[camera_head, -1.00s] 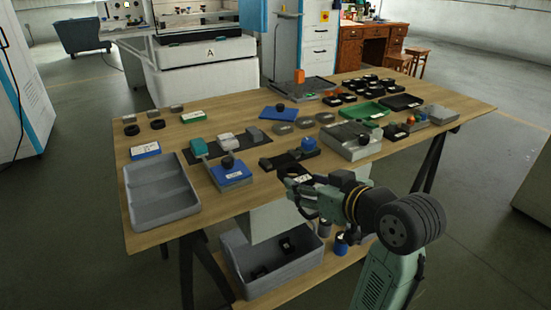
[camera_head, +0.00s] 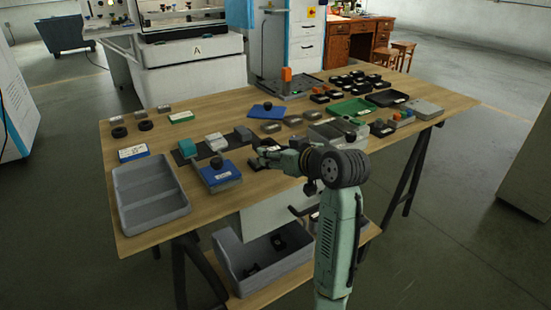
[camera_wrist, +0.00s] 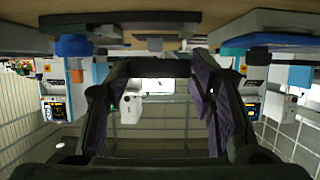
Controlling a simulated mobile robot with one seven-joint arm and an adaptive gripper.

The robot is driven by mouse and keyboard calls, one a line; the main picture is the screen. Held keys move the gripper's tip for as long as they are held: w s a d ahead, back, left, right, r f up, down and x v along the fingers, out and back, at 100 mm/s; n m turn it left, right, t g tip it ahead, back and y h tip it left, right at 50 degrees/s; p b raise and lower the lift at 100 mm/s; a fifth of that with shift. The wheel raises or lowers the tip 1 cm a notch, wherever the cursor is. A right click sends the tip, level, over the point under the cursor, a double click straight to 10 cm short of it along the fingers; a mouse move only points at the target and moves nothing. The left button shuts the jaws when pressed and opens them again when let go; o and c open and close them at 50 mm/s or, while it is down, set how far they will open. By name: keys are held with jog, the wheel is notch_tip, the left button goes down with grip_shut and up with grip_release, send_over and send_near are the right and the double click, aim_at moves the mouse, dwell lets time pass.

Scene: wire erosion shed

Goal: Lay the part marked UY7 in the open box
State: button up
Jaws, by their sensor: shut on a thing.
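A grey open bin with compartments (camera_head: 120,202) stands at the table's left end, empty. Another grey open box (camera_head: 240,282) is on the lower shelf and holds black parts.
The wooden table (camera_head: 216,110) carries many small parts. A green tray (camera_head: 350,107) and a black tray (camera_head: 387,97) lie at the right. A blue plate (camera_head: 262,112) lies mid-table. Bare wood shows around the left bin and along the front right edge.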

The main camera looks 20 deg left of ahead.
aim_at(276, 171)
jog(key=shift+w+a+r, duration=0.1)
jog(key=shift+w+a, duration=0.15)
jog(key=shift+w, duration=0.05)
jog(key=shift+w+a, duration=0.35)
jog(key=shift+w, duration=0.15)
notch_tip(276, 171, down, 2)
jog(key=shift+f+p, duration=0.65)
jog(key=shift+f, duration=0.05)
jog(key=o, duration=1.7)
jog(key=shift+f, duration=0.15)
jog(key=shift+c, duration=0.2)
jog(key=shift+f+b, duration=0.25)
jog(key=shift+b, duration=0.25)
jog(key=b+v, duration=0.1)
jog(key=v, duration=1)
jog(key=shift+r, duration=0.4)
